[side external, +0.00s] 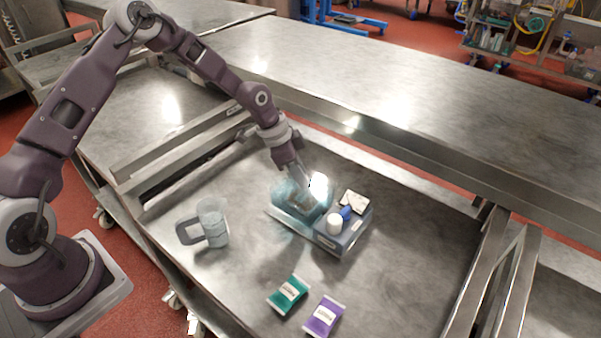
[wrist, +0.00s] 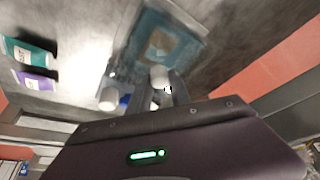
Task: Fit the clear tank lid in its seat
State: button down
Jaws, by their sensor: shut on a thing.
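The clear bluish tank (side external: 286,195) stands at the left end of a grey machine base (side external: 345,243) in the side view. My gripper (side external: 306,197) reaches down over the tank and is shut on the clear tank lid. The lid is see-through and its outline merges with the tank, so I cannot tell whether it touches the seat. In the wrist view, the tank and lid show as a blurred blue-tinted square (wrist: 185,35) beyond my gripper (wrist: 168,82). A pale rounded piece shows between the fingertips.
On the base beside the tank are a white cap (side external: 335,223), a blue knob (side external: 346,212) and a pale plate (side external: 353,201). A clear jug (side external: 212,222) stands left. Teal (side external: 288,294) and purple (side external: 324,316) packets lie in front. The steel table is clear to the right.

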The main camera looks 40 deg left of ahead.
jog(key=shift+f, duration=0.1)
jog(key=c, duration=1.1)
grip_release()
jog(key=o, duration=0.4)
jog(key=v, duration=0.7)
